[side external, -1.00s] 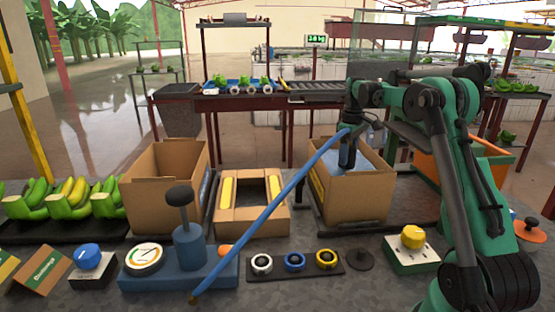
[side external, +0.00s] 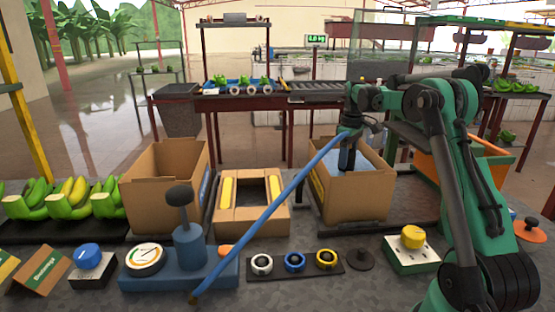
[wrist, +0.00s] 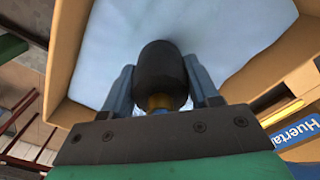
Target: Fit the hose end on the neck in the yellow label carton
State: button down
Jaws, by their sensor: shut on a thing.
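The yellow label carton (side external: 352,208) stands open at centre right in the side view, with a yellow strip on its left side. A pale blue liner inside it shows in the wrist view (wrist: 215,35). My gripper (side external: 346,158) is over the carton's opening, its fingers reaching to about rim level. In the wrist view its blue fingers are shut on the hose end (wrist: 160,72), a dark cylinder with a brass-coloured band. The blue hose (side external: 270,210) slants down left to the bench front. The neck is not visible; the hose end may hide it.
A second open carton (side external: 165,205) with a blue label and a low cardboard tray (side external: 252,222) stand to the left. A blue pump with a dial (side external: 187,255), a strip of coloured rings (side external: 295,263) and a yellow-knobbed box (side external: 412,250) lie along the front.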

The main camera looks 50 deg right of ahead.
jog(key=shift+f, duration=0.2)
grip_release()
dwell(0.5)
jog(key=shift+r, duration=0.2)
jog(key=shift+r, duration=1.25)
